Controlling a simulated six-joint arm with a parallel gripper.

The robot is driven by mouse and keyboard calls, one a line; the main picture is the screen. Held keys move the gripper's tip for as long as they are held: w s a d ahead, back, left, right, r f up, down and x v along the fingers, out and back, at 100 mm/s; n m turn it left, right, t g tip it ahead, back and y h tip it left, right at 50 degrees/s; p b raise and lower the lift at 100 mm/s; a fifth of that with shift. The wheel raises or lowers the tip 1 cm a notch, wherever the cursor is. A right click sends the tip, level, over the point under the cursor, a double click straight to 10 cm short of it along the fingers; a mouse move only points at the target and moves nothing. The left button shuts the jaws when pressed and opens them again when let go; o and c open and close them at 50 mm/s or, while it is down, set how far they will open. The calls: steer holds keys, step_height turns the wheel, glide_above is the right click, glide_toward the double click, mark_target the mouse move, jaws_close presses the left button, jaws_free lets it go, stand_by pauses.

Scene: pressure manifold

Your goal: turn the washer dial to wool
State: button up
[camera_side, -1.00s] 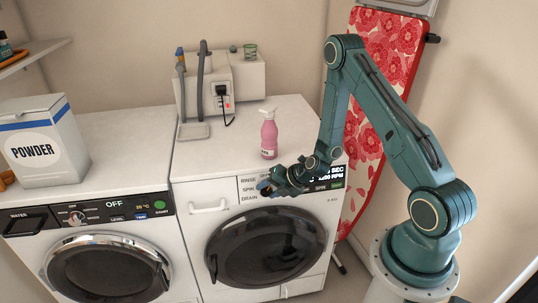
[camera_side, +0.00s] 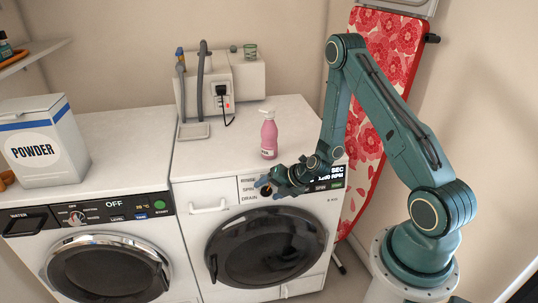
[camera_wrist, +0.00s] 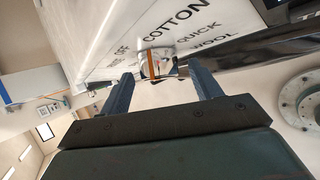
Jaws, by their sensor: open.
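The washer (camera_side: 186,235) is the white right-hand machine with a dark round door. Its dial (camera_wrist: 155,60) shows in the wrist view as a pale knob with an orange stripe, beside the printed words OFF, COTTON, QUICK and WOOL (camera_wrist: 213,38). I cannot tell for certain which word the stripe marks. My gripper (camera_side: 265,187) is at the washer's front panel, and its two blue fingers also show in the wrist view (camera_wrist: 160,75). They are apart, one on each side of the dial; contact is not clear. In the side view my gripper largely hides the dial.
A pink pump bottle (camera_side: 269,138) stands on the washer top behind my gripper. A second machine (camera_side: 105,262) with its own small dial is on the left, with a powder box (camera_side: 45,150) on top. A patterned ironing board (camera_side: 365,130) leans behind my arm.

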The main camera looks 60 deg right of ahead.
steer(key=shift+s+d+r, duration=0.15)
steer(key=shift+s+r, duration=0.35)
step_height(320, 180, up, 9)
steer(key=s, duration=0.2)
steer(key=shift+s+r, duration=0.15)
stand_by(0.5)
steer(key=shift+s+a+r+n+g+h, duration=0.25)
steer(key=shift+s+a+r+g+h, duration=0.35)
steer(key=shift+g, duration=0.3)
steer(key=shift+s+a+r+n+g+h, duration=0.25)
steer(key=shift+s+a+r+g+h, duration=0.25)
steer(key=shift+g+h, duration=0.35)
steer(key=shift+d+f, duration=0.1)
steer(key=shift+f, duration=0.1)
steer(key=shift+x, duration=6.8)
